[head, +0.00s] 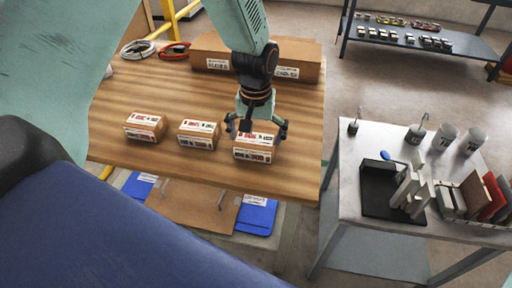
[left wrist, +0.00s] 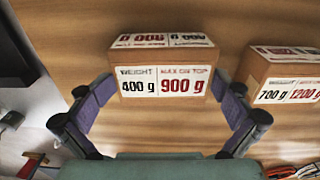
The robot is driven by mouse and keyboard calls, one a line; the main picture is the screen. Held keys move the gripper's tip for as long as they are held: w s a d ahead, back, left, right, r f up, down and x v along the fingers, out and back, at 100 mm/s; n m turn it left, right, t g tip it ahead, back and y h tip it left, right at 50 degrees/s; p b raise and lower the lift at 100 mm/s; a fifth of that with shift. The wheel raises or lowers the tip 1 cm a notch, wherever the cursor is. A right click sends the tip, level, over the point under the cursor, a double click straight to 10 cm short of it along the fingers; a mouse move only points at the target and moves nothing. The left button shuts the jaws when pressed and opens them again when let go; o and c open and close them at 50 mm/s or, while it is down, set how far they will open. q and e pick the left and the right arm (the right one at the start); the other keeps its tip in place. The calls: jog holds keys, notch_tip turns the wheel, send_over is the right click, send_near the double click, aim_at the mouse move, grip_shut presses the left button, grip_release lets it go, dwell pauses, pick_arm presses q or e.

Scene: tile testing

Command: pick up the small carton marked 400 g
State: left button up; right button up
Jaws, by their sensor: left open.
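The small carton marked 400 g (left wrist: 163,70) is brown with a white label that also reads 900 g max on top. In the head view it is the rightmost small carton (head: 255,149) on the wooden table (head: 215,178). My left gripper (head: 257,130) is open above and around it. In the left wrist view the fingers of the left gripper (left wrist: 162,92) stand on either side of the carton, with gaps visible, not closed on it. My right gripper is not in view.
A carton marked 700 g (left wrist: 285,80) is the middle small carton (head: 198,134); another carton (head: 145,127) is further left. A long box (head: 212,62) lies behind the gripper. Cable coils sit at the far left. A grey table with a black tray stands right.

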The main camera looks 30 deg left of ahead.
pick_arm(q)
jog(key=shift+s+f, duration=0.45)
jog(key=shift+f, duration=0.1)
jog(key=c, duration=1.1)
jog(key=shift+c, duration=0.2)
jog(key=shift+w+f, duration=0.1)
jog(key=shift+w, duration=0.15)
jog(key=c, duration=0.7)
jog(key=shift+s, duration=0.1)
jog(key=shift+c, duration=1)
